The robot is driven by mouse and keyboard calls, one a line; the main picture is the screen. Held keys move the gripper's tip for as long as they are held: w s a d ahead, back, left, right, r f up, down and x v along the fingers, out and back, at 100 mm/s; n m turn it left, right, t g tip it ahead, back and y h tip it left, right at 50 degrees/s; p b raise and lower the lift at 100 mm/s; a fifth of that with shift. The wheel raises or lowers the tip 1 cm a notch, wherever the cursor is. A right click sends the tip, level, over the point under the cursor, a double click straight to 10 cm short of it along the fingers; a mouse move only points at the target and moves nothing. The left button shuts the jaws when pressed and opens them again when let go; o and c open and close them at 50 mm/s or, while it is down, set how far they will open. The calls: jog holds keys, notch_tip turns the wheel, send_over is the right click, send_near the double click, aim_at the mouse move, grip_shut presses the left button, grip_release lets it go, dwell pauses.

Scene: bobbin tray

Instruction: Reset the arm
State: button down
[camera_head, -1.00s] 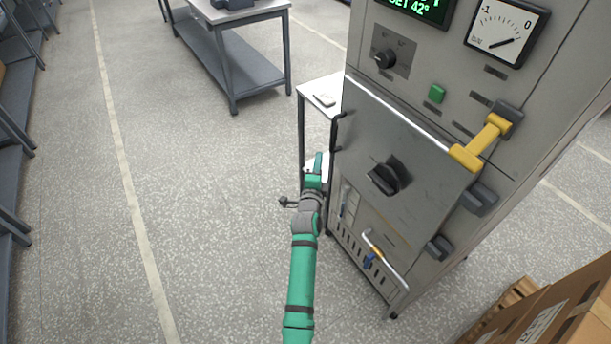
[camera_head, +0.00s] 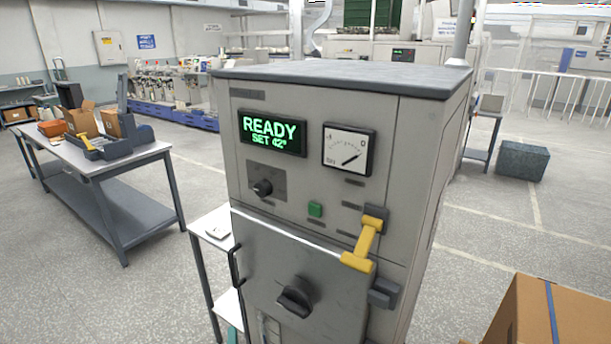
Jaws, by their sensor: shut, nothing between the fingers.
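My gripper's fingers are not in view. The grey machine (camera_head: 400,110) stands upright in the middle. Its display (camera_head: 272,133) reads READY and SET 42°. Its door (camera_head: 265,255) looks closed, with a black knob (camera_head: 294,301) on it and a black handle (camera_head: 236,266) at its left edge. A yellow lever (camera_head: 364,244) sits at the door's upper right.
A small white side table (camera_head: 205,232) stands against the machine's left side. A grey workbench (camera_head: 110,160) with boxes and a tray is at the left. A cardboard box (camera_head: 535,310) is at the lower right. Floor between bench and machine is clear.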

jog(key=s+d+f+n+g+h, duration=0.1)
jog(key=s+d+f+n, duration=0.25)
jog(key=s+d, duration=0.7)
jog(key=s+d+f+n+h, duration=0.1)
jog(key=s+d+f+n, duration=0.25)
jog(key=s+d, duration=0.65)
jog(key=s+d+r+n+h, duration=0.1)
jog(key=s+r+n, duration=0.2)
jog(key=s, duration=0.9)
jog(key=s+r+n+h, duration=0.2)
jog(key=s+r, duration=0.5)
jog(key=s, duration=0.5)
jog(key=shift+d+n+g, duration=0.35)
jog(key=shift+n+g, duration=0.05)
jog(key=shift+r, duration=0.1)
